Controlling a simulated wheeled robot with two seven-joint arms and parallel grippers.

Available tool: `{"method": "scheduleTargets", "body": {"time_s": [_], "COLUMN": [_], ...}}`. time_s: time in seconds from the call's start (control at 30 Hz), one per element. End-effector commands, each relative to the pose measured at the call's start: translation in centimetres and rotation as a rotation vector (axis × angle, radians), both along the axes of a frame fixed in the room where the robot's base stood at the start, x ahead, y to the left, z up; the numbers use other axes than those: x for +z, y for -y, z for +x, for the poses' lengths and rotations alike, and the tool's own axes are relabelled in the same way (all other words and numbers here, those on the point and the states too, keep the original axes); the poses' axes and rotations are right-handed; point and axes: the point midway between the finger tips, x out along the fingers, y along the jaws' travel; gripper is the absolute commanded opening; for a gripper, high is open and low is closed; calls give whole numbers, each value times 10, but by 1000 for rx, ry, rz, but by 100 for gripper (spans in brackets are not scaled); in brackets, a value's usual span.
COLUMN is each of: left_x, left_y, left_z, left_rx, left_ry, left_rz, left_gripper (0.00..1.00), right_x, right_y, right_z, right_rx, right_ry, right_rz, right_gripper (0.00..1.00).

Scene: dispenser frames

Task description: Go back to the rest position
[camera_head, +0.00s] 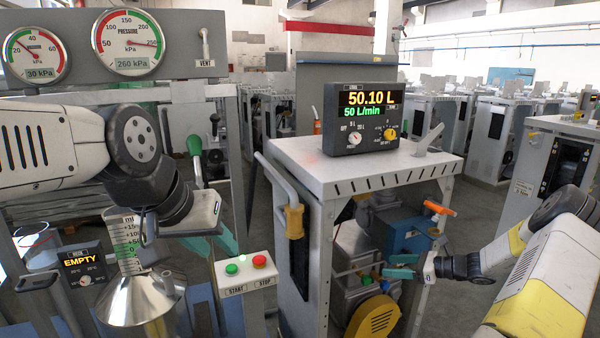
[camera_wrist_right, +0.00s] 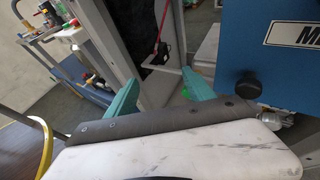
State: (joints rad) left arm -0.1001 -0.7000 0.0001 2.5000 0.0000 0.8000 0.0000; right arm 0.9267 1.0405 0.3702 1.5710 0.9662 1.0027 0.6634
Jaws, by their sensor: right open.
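My left gripper (camera_head: 216,248) hangs above and left of the button box in the head view. Its teal fingers are apart with nothing visible between them. My right gripper (camera_head: 396,266) is at the open side of the white dispenser frame, near the machinery inside. In the right wrist view its two teal fingers (camera_wrist_right: 162,92) are wide apart and empty. A blue box (camera_wrist_right: 265,60) is close by at the right of that view. Part of the left finger pair is hidden behind its own gripper body.
The white dispenser frame (camera_head: 350,170) carries a display box (camera_head: 361,118) reading 50.10 L. An orange-handled valve (camera_head: 438,208) and yellow wheel guard (camera_head: 373,318) are near my right gripper. A START/STOP box (camera_head: 246,273) and metal funnel (camera_head: 140,302) are below my left arm.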

Motion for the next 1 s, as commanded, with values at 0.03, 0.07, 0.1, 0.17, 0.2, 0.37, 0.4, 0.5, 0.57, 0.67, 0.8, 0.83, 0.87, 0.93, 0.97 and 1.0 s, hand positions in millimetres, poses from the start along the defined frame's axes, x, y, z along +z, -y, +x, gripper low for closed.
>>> {"method": "scheduleTargets", "body": {"time_s": [0.03, 0.07, 0.1, 0.17, 0.2, 0.37, 0.4, 0.5, 0.57, 0.67, 0.8, 0.83, 0.87, 0.93, 0.97, 1.0], "left_x": [0, 0, 0, 0, 0, 0, 0, 0, 0, 0, 0, 0, 0, 0, 0, 0], "left_y": [0, 0, 0, 0, 0, 0, 0, 0, 0, 0, 0, 0, 0, 0, 0, 0], "left_z": [0, 0, 0, 0, 0, 0, 0, 0, 0, 0, 0, 0, 0, 0, 0, 0], "left_rx": [0, 0, 0, 0, 0, 0, 0, 0, 0, 0, 0, 0, 0, 0, 0, 0], "left_ry": [0, 0, 0, 0, 0, 0, 0, 0, 0, 0, 0, 0, 0, 0, 0, 0], "left_rz": [0, 0, 0, 0, 0, 0, 0, 0, 0, 0, 0, 0, 0, 0, 0, 0], "left_gripper": [36, 36, 36, 36, 36, 36, 36, 36, 36, 36, 36, 36, 36, 36, 36, 36], "right_x": [25, 36, 52, 73, 88, 143, 157, 189, 206, 234, 266, 272, 277, 288, 292, 297], "right_y": [-18, -27, -39, -56, -66, -103, -110, -127, -135, -147, -157, -159, -160, -163, -163, -163], "right_z": [-3, -7, -12, -22, -30, -65, -75, -102, -120, -151, -195, -205, -215, -238, -247, -259], "right_rx": [85, 132, 196, 287, 348, 578, 632, 763, 837, 955, 1101, 1131, 1159, 1221, 1245, 1277], "right_ry": [35, 55, 83, 127, 158, 291, 326, 421, 478, 579, 727, 761, 794, 873, 908, 952], "right_rz": [-87, -136, -199, -294, -358, -598, -656, -798, -880, -1014, -1192, -1229, -1266, -1350, -1386, -1429], "right_gripper": [62, 62, 62, 62, 62, 62, 62, 62, 62, 62, 62, 62, 62, 62, 62, 62]}}
